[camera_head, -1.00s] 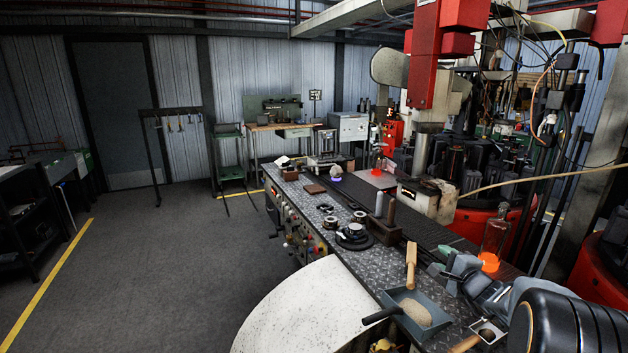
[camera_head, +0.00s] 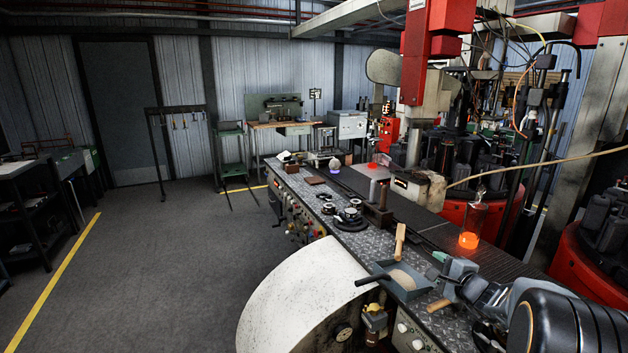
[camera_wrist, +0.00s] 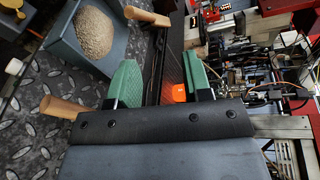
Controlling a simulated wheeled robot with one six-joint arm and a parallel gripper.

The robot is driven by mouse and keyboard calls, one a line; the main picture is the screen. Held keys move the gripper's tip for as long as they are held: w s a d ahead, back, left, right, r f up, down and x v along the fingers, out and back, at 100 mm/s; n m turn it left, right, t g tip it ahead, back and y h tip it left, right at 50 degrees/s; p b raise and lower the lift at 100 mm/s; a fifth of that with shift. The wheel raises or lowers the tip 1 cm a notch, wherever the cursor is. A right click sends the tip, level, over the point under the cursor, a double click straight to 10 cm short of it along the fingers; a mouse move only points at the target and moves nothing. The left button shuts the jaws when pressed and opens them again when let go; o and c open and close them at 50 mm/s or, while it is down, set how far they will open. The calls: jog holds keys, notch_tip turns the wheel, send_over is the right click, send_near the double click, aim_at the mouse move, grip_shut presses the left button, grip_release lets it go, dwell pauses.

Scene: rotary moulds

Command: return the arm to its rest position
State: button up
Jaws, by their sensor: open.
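My gripper (camera_wrist: 160,84) is open in the wrist view, its two green fingers apart with nothing held between them. In the head view my gripper (camera_head: 441,262) hangs over the bench at the lower right, just right of the dustpan-like tray. In the wrist view an orange glow (camera_wrist: 179,92) shows between the fingers, farther off.
The metal bench (camera_head: 345,240) holds a tray of granules (camera_head: 385,279), a wooden-handled tool (camera_head: 400,240) and dark round parts (camera_head: 350,219). Red machinery (camera_head: 465,220) stands behind it. A pale rounded cover (camera_head: 290,300) is in front. The floor at left (camera_head: 170,260) is open.

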jog(key=s+a+f+n+g+y, duration=0.1)
jog(key=s+a+f+n+g, duration=0.2)
jog(key=s+a+n+g, duration=0.25)
jog(key=s+a+f+n+g+y, duration=0.1)
jog(key=s+a+f+n+g, duration=0.2)
jog(key=s+a+g, duration=0.35)
jog(key=s+a+r+n+h, duration=0.2)
jog(key=s+n+h, duration=0.1)
jog(key=s, duration=0.4)
jog(key=s+a+r+n+h+p, duration=0.1)
jog(key=s+a+r+n+h, duration=0.1)
jog(key=s+n, duration=0.4)
jog(key=shift+s+h, duration=0.5)
jog(key=shift+s, duration=0.45)
jog(key=shift+r+n, duration=0.1)
jog(key=shift+n, duration=0.15)
